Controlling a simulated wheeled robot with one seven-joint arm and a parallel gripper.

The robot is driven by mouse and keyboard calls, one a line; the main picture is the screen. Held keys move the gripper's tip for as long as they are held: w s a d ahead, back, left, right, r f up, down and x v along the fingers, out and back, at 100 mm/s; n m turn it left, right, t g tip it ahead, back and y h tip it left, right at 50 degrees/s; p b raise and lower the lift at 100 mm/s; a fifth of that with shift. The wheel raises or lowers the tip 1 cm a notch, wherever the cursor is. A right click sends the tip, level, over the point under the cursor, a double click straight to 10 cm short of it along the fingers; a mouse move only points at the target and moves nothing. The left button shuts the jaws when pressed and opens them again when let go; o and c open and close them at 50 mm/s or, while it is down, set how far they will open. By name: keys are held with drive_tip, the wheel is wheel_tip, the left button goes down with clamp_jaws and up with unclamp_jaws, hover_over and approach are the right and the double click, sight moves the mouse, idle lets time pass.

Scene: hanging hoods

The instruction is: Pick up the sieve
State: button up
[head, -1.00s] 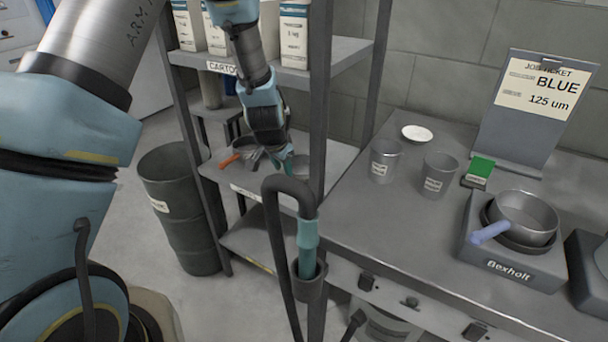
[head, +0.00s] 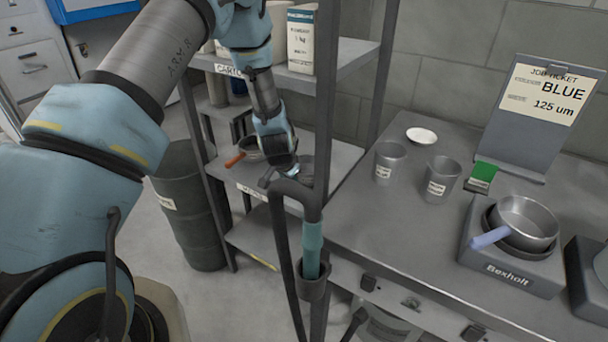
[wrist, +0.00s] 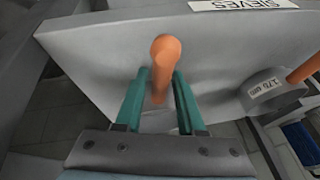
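In the wrist view, an orange handle (wrist: 160,62) points up between the two teal fingers of my gripper (wrist: 162,82). The fingers stand apart on either side of it, with no clear grip. The sieve body this handle belongs to is hidden. In the head view my gripper (head: 284,170) is low over the middle shelf. A sieve with an orange handle (head: 236,160) lies left of it, and a grey round piece (head: 306,168) lies just right of it.
A dark hose (head: 312,200) and rack post stand close in front of my gripper. The bench at right holds two cups (head: 388,162), a white dish (head: 421,135), a job ticket reading "BLUE 125 um" (head: 546,95) and a pan with a blue handle (head: 528,222) on a Bexholt device.

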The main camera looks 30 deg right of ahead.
drive_tip(key=shift+c, duration=0.2)
clamp_jaws()
drive_tip(key=shift+r, duration=0.1)
idle(0.4)
